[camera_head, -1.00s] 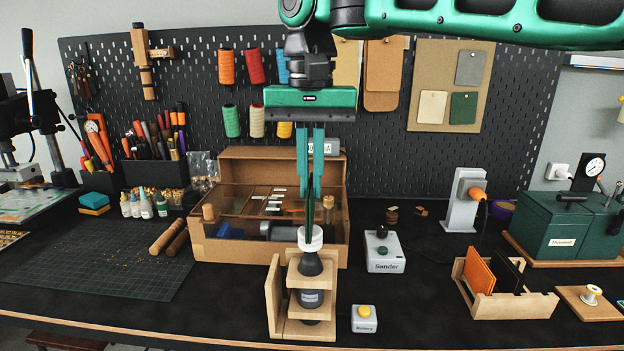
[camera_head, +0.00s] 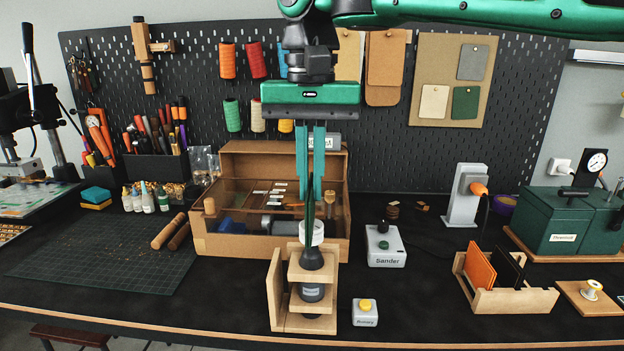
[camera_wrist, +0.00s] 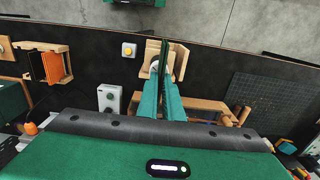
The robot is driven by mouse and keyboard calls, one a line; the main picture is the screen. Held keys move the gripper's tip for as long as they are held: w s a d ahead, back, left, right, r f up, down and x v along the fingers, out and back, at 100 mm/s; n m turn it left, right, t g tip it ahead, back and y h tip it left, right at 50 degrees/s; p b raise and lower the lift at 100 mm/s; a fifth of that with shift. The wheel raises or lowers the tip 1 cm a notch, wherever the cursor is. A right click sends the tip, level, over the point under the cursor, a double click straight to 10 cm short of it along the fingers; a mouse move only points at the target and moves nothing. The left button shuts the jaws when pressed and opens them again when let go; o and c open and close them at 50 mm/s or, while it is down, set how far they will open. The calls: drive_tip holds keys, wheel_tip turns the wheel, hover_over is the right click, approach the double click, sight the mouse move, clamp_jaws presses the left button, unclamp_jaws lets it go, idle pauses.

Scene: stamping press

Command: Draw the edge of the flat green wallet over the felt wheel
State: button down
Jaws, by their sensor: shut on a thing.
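The flat green wallet (camera_head: 310,214) is seen edge-on, a thin dark upright strip, and also shows in the wrist view (camera_wrist: 161,60). My gripper (camera_head: 311,198) is shut on it from above. The white felt wheel (camera_head: 318,232) sits on top of the dark rotary tool (camera_head: 311,291) in a wooden stand (camera_head: 277,290). The wallet's lower part hangs at the left side of the wheel and overlaps it in the head view. I cannot tell whether they touch.
A box labelled Rotary (camera_head: 364,313) with a yellow button stands right of the stand. The Sander box (camera_head: 385,246) is behind it. A wooden rack (camera_head: 510,300) holds orange and dark pieces at right. An open wooden case (camera_head: 215,245) stands behind the wheel. A cutting mat (camera_head: 90,260) lies left.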

sight(310, 193)
drive_tip(key=shift+s, duration=0.1)
idle(0.3)
drive_tip(key=shift+s+f, duration=0.1)
drive_tip(key=shift+s, duration=1.3)
drive_tip(key=shift+w, duration=0.15)
drive_tip(key=shift+w+d, duration=0.1)
drive_tip(key=shift+w, duration=1.25)
drive_tip(key=shift+w, duration=0.1)
drive_tip(key=shift+w, duration=1.35)
drive_tip(key=shift+w, duration=0.15)
